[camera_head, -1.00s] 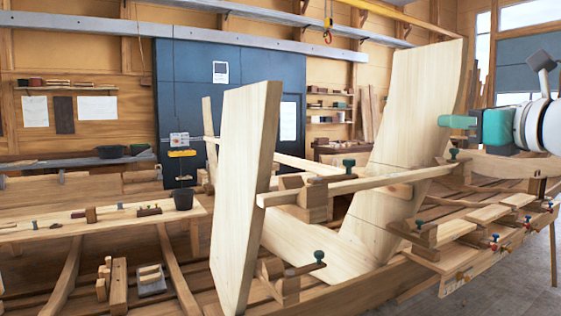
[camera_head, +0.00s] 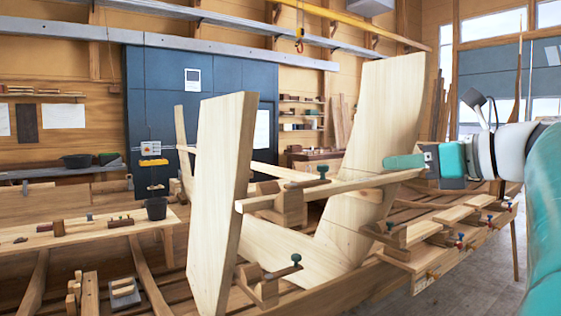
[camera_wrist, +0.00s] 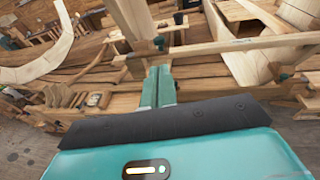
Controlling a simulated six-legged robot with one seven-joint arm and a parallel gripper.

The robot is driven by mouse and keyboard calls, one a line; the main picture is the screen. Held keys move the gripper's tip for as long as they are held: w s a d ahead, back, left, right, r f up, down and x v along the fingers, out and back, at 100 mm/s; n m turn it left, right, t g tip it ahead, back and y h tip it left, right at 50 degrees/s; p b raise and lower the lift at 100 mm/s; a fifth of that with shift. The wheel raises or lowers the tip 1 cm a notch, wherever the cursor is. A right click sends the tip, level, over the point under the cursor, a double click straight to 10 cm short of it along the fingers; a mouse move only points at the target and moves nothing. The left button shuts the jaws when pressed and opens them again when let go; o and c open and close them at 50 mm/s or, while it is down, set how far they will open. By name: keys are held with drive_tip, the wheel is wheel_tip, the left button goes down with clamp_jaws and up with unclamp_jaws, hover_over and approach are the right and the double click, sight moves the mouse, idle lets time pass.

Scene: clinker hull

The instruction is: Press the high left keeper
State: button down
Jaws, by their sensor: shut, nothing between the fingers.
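A high keeper (camera_head: 322,170) stands above the long crossbar in the head view, left of my gripper (camera_head: 393,162). A lower keeper (camera_head: 296,259) sits below it, near the front plank. Another keeper (camera_head: 389,226) is to the right. I cannot be sure which one is the high left keeper. My gripper is shut and empty beside the tall rear plank. In the wrist view, my gripper (camera_wrist: 158,82) points at a dark-knobbed keeper (camera_wrist: 159,42); contact cannot be told.
A pale plank (camera_head: 222,190) stands upright in front, and a tall rear plank (camera_head: 385,115) leans behind. The crossbar (camera_head: 340,187) runs between them. Small clamps with red and blue knobs (camera_head: 473,226) line the right edge. Open floor (camera_head: 465,275) lies at the lower right.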

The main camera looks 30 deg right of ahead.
drive_tip(key=x, duration=1.2)
drive_tip(key=shift+w+n+y, duration=0.15)
drive_tip(key=shift+n+y, duration=0.15)
